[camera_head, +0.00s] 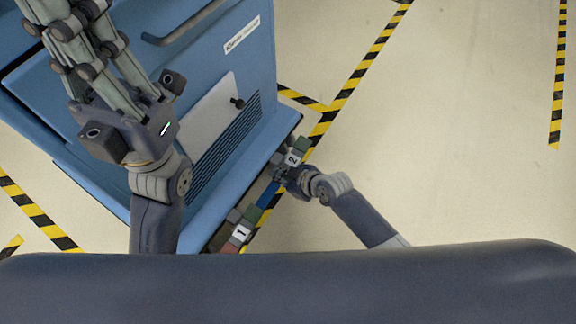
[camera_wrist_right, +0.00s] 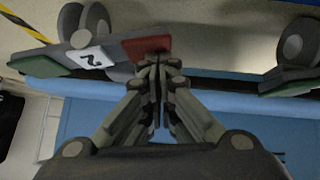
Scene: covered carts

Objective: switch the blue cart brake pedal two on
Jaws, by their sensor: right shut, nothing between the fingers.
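The blue cart (camera_head: 225,75) stands at the left in the head view. Brake pedal two (camera_head: 293,158), marked "2", is at its lower right edge. In the right wrist view pedal two (camera_wrist_right: 92,56) has a green end at left and a red end (camera_wrist_right: 148,48) at right. My right gripper (camera_head: 280,168) is shut and empty. In the wrist view its fingertips (camera_wrist_right: 160,62) are at the red end; I cannot tell whether they touch. My left gripper (camera_head: 75,30) is above the cart, fingers toward the top edge; its opening is unclear.
Pedal one (camera_head: 240,232), marked "1", is further down the same cart edge. Caster wheels (camera_wrist_right: 300,42) show in the wrist view. Yellow-black floor tape (camera_head: 365,65) runs beside the cart. The floor at right is clear.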

